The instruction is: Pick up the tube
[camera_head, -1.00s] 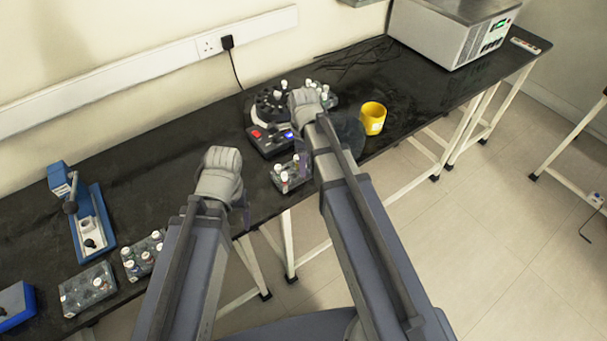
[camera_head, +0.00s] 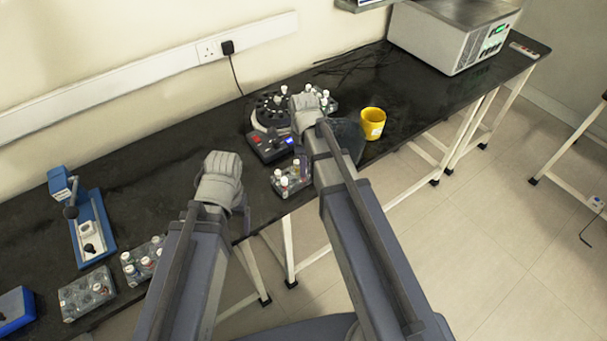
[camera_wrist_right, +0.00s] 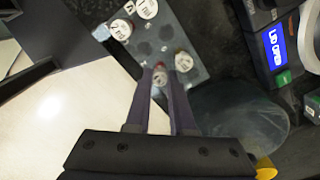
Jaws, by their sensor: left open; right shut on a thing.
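Several other capped tubes stand in this rack, which also shows in the head view (camera_head: 280,190). My right fingers are hidden behind the wrist in the head view. My left gripper (camera_head: 243,207) is open and empty, mostly hidden behind its wrist, over the table's front edge.
A centrifuge-like device (camera_head: 268,148) with a lit display stands behind the rack. A yellow cup (camera_head: 372,123) is to its right. Two more racks (camera_head: 75,306) (camera_head: 133,276) and a blue device (camera_head: 95,230) are at the left. The black tabletop (camera_head: 150,170) is clear in between.

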